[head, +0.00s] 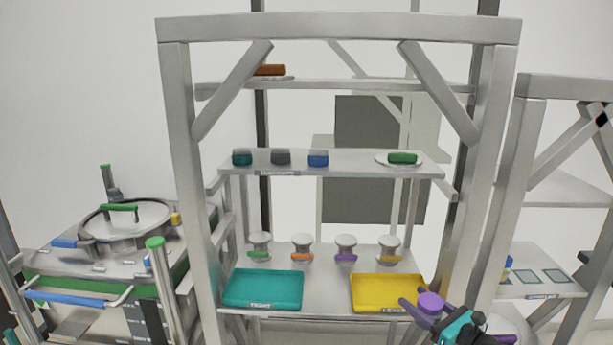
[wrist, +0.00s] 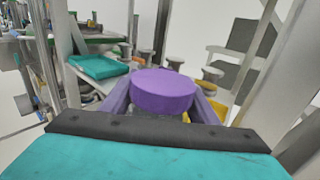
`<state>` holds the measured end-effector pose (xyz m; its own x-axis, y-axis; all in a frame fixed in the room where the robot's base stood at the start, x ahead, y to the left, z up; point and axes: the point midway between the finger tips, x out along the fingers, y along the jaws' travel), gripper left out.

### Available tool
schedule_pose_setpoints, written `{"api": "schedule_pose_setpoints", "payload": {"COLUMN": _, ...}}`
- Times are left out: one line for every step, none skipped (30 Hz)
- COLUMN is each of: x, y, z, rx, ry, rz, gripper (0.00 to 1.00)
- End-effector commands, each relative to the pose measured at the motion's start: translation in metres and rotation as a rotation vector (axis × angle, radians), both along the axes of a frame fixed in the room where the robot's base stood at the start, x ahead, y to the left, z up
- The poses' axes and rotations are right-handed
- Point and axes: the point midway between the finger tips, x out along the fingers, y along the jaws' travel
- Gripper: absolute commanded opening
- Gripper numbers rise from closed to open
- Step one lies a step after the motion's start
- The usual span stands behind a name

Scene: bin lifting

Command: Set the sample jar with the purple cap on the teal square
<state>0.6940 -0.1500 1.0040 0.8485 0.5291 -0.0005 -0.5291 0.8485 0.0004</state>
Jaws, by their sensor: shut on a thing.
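The sample jar with the purple cap (head: 431,303) is held by my gripper (head: 427,299), in front of the yellow tray's right end in the head view. In the wrist view the purple cap (wrist: 165,91) faces up between the purple fingers, and the jar body is mostly hidden. My gripper is shut on it. A large flat teal tray (head: 263,289) lies on the rack's lower shelf at left. At far right, small pale squares with teal edges (head: 555,276) lie on a side shelf.
The yellow tray (head: 386,291) lies right of the teal one. Several knobs with coloured handles (head: 302,246) stand behind. Rack posts (head: 490,190) flank the shelf. A blue-and-yellow object (head: 507,268) sits on the side shelf (head: 543,291). A lidded vessel (head: 125,220) is at left.

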Motion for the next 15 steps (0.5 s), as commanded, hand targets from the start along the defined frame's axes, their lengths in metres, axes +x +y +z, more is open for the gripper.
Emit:
{"api": "schedule_pose_setpoints", "payload": {"x": 0.001, "y": 0.019, "z": -0.006, "rx": 0.001, "ry": -0.001, "rz": 0.046, "gripper": 0.23}}
{"api": "schedule_pose_setpoints", "payload": {"x": 0.001, "y": 0.030, "z": -0.008, "rx": 0.001, "ry": -0.001, "rz": 0.073, "gripper": 0.23}}
{"api": "schedule_pose_setpoints", "payload": {"x": 0.001, "y": 0.043, "z": -0.011, "rx": 0.000, "ry": 0.000, "rz": 0.107, "gripper": 0.23}}
{"api": "schedule_pose_setpoints", "payload": {"x": 0.000, "y": 0.054, "z": -0.013, "rx": 0.001, "ry": -0.001, "rz": 0.134, "gripper": 0.23}}
{"api": "schedule_pose_setpoints", "payload": {"x": -0.001, "y": 0.064, "z": -0.014, "rx": 0.001, "ry": -0.001, "rz": 0.158, "gripper": 0.23}}
{"api": "schedule_pose_setpoints", "payload": {"x": -0.002, "y": 0.077, "z": -0.017, "rx": 0.001, "ry": 0.000, "rz": 0.193, "gripper": 0.23}}
{"api": "schedule_pose_setpoints", "payload": {"x": -0.003, "y": 0.086, "z": -0.019, "rx": 0.002, "ry": 0.000, "rz": 0.216, "gripper": 0.23}}
{"api": "schedule_pose_setpoints", "payload": {"x": -0.004, "y": 0.095, "z": -0.020, "rx": 0.002, "ry": 0.000, "rz": 0.239, "gripper": 0.23}}
{"api": "schedule_pose_setpoints", "payload": {"x": -0.006, "y": 0.106, "z": -0.023, "rx": 0.002, "ry": 0.000, "rz": 0.268, "gripper": 0.23}}
{"api": "schedule_pose_setpoints", "payload": {"x": -0.008, "y": 0.113, "z": -0.024, "rx": 0.001, "ry": -0.001, "rz": 0.288, "gripper": 0.23}}
{"api": "schedule_pose_setpoints", "payload": {"x": -0.009, "y": 0.120, "z": -0.025, "rx": 0.001, "ry": -0.001, "rz": 0.307, "gripper": 0.23}}
{"api": "schedule_pose_setpoints", "payload": {"x": -0.011, "y": 0.128, "z": -0.027, "rx": 0.000, "ry": 0.000, "rz": 0.328, "gripper": 0.23}}
{"api": "schedule_pose_setpoints", "payload": {"x": -0.012, "y": 0.133, "z": -0.028, "rx": 0.000, "ry": 0.000, "rz": 0.342, "gripper": 0.23}}
{"api": "schedule_pose_setpoints", "payload": {"x": -0.013, "y": 0.138, "z": -0.029, "rx": 0.001, "ry": -0.001, "rz": 0.354, "gripper": 0.23}}
{"api": "schedule_pose_setpoints", "payload": {"x": -0.014, "y": 0.143, "z": -0.029, "rx": 0.001, "ry": -0.001, "rz": 0.368, "gripper": 0.23}}
